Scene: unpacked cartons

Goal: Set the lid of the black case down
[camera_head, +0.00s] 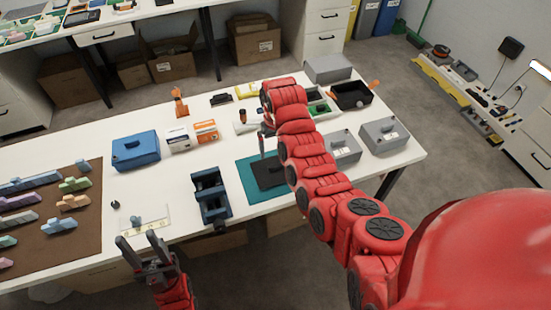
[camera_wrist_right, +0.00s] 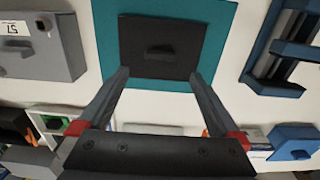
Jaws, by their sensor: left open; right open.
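The black lid (camera_head: 268,170) with a small raised handle lies on the teal mat (camera_head: 246,184) near the front of the white table. In the right wrist view the lid (camera_wrist_right: 160,32) appears flat on the mat (camera_wrist_right: 228,30). My right gripper (camera_wrist_right: 158,76) is open, its fingertips near the lid's edge, apart from the handle. In the head view the right gripper (camera_head: 264,152) is over the mat, partly hidden by its arm. The open black case (camera_head: 351,95) stands at the back right. My left gripper (camera_head: 142,243) is open and empty at the table's front edge.
A blue vise-like tool (camera_head: 210,196) stands left of the mat. Grey cases (camera_head: 384,135) stand to its right, and a blue case (camera_head: 135,150) to the left. A brown mat (camera_head: 84,233) holds several coloured blocks.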

